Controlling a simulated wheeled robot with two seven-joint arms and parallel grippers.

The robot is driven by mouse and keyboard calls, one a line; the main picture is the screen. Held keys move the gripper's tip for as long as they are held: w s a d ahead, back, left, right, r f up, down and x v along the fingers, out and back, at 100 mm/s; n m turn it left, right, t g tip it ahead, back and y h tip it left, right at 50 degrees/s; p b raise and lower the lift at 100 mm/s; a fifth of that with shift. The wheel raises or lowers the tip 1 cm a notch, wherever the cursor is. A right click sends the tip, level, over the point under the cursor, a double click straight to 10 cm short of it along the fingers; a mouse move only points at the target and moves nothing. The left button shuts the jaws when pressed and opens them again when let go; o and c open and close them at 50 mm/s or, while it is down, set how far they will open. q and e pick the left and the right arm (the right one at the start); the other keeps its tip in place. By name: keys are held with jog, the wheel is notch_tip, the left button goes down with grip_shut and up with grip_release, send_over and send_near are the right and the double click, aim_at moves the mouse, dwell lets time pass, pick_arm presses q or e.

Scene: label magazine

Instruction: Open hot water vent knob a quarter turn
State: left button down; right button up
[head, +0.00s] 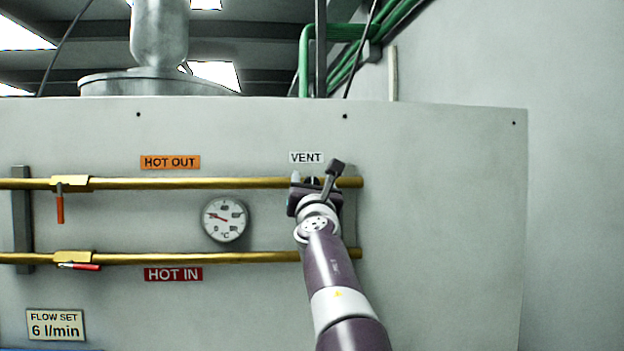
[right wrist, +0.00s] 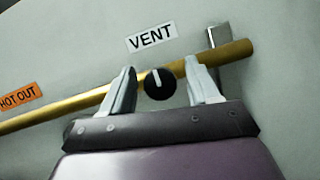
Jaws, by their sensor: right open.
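The vent knob (right wrist: 159,84) is a round black knob with a white pointer line, on the upper brass pipe below the white VENT label (right wrist: 150,37). The pointer is near vertical in the right wrist view, leaning slightly left. My right gripper (right wrist: 160,85) is open, with one finger on each side of the knob and gaps visible between fingers and knob. In the head view my right gripper (head: 313,183) is at the pipe's right end under the VENT label (head: 306,157) and mostly hides the knob. My left gripper is not in view.
The upper pipe (head: 220,183) has a red-handled valve (head: 60,205); the lower pipe (head: 220,258) has another red-handled valve (head: 80,266). A round gauge (head: 225,219) sits between the pipes. A bracket (right wrist: 218,42) stands right of the knob. The panel's right side is clear.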

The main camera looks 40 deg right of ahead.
jog(key=shift+d, duration=0.1)
jog(key=c, duration=0.4)
jog(key=shift+w, duration=0.1)
jog(key=c, duration=0.6)
jog(key=shift+c, duration=0.2)
